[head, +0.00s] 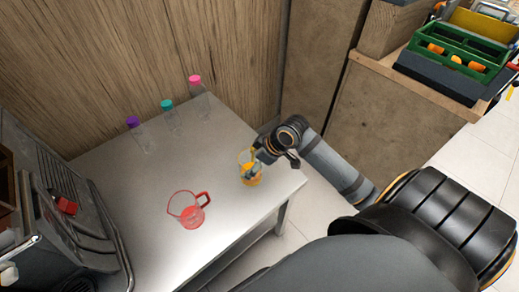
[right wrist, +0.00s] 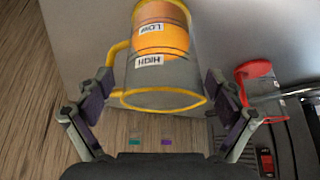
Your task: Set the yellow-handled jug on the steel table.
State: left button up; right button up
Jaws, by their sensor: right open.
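The yellow-handled jug (head: 251,178) is clear with a yellow rim and handle and holds orange juice. It appears to stand upright on the steel table (head: 150,195), near the right edge. In the right wrist view the jug (right wrist: 165,70) lies between the spread fingers, rim towards me, with its LOW and HIGH labels showing. My right gripper (head: 264,158) is open around the jug's upper part; in the right wrist view a gap shows at the right finger. Contact at the handle side is hard to tell. My left gripper is not in view.
A red-handled jug (head: 188,212) stands left of the yellow one. Bottles with purple (head: 133,122), teal (head: 167,104) and pink (head: 195,80) caps stand along the wooden wall. A dark machine (head: 60,200) is at left. A green crate (head: 458,62) is at upper right.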

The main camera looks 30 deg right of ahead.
jog(key=p+v, duration=0.9)
jog(key=v, duration=0.2)
jog(key=shift+r, duration=0.2)
jog(key=shift+s, duration=0.1)
